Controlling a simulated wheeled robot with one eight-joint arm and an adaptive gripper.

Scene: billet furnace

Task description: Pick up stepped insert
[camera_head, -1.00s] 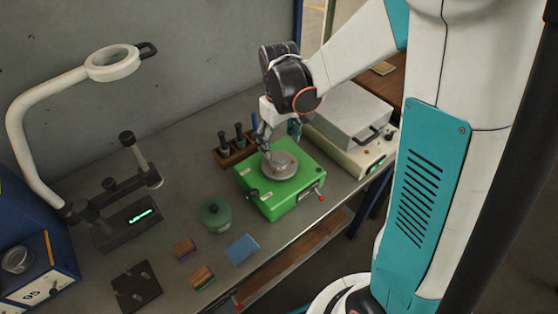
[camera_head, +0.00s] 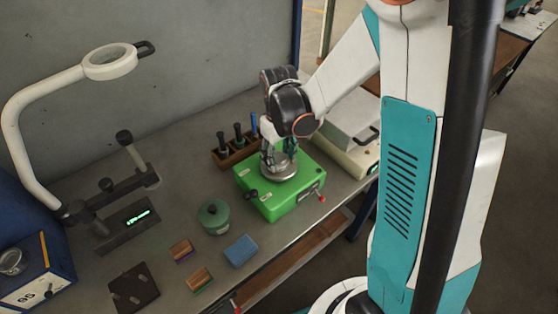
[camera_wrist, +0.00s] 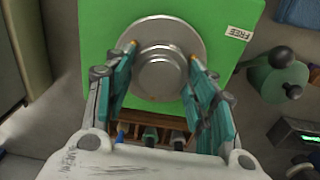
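The stepped insert looks to be the round silver metal piece (camera_wrist: 161,75) with a wide lower disc and a narrower raised top. It lies on top of a green box (camera_head: 268,205); the wrist view shows the box's green face (camera_wrist: 105,40) around it. My gripper (camera_wrist: 163,52) is above the insert, its two teal-padded fingers apart. The fingertips are on either side of the narrower top, over the wide disc. I cannot tell whether they touch it. In the head view my gripper (camera_head: 279,160) partly hides the insert (camera_head: 278,174).
A wooden rack (camera_head: 236,154) with several dark tools stands just behind the box. A grey-topped device (camera_head: 350,125) is close on the right. A round green container (camera_head: 215,217) and a blue block (camera_head: 241,250) are at front left. A magnifier lamp (camera_head: 110,62) stands at far left.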

